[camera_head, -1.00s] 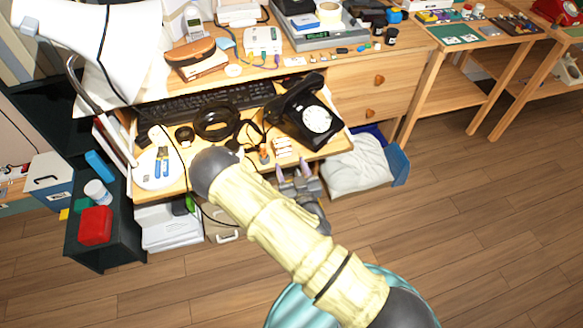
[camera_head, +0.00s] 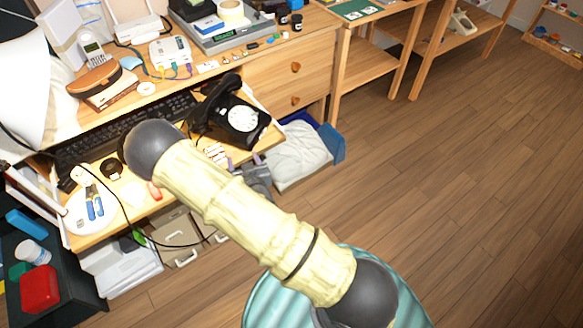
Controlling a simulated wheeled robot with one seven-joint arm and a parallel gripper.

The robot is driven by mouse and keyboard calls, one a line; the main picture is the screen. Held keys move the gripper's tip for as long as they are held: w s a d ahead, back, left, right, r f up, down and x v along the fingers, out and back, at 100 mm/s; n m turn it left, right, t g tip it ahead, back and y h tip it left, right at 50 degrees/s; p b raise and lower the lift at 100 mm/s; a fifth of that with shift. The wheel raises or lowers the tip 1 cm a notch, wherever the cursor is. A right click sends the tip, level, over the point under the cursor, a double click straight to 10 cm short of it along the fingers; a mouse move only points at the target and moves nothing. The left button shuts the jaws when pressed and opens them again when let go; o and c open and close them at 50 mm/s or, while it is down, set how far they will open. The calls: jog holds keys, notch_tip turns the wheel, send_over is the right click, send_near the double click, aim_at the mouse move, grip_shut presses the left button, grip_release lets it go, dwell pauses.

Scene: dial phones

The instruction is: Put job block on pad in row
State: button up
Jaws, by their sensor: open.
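Several small pale blocks (camera_head: 215,152) lie close together on the pulled-out desk shelf, left of and below the black dial phone (camera_head: 238,118). I cannot tell which one is the job block. A green mat (camera_head: 357,9) with small items lies on the side table at the top edge; I cannot tell whether it holds the row of pads. My gripper (camera_head: 245,163) is open at the shelf's front edge, right of the pale blocks. My arm hides much of it, and I see nothing held between its fingers.
A keyboard (camera_head: 120,128) lies along the back of the shelf. A white plate with blue-handled pliers (camera_head: 93,204) is at its left end. A bin with a white bag (camera_head: 298,155) stands below on the right. The wooden floor (camera_head: 450,200) at right is clear.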

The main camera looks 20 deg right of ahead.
jog(key=s+d+r+g, duration=0.4)
jog(key=s+r+g, duration=0.2)
jog(key=s+r, duration=0.2)
jog(key=s+d+r+g, duration=0.5)
jog(key=s+r+g, duration=0.1)
jog(key=s, duration=0.4)
jog(key=shift+s+d+r+n+g, duration=0.2)
jog(key=shift+r+n+g, duration=0.15)
jog(key=shift+r, duration=0.55)
jog(key=shift+o, duration=0.2)
jog(key=shift+c, duration=0.4)
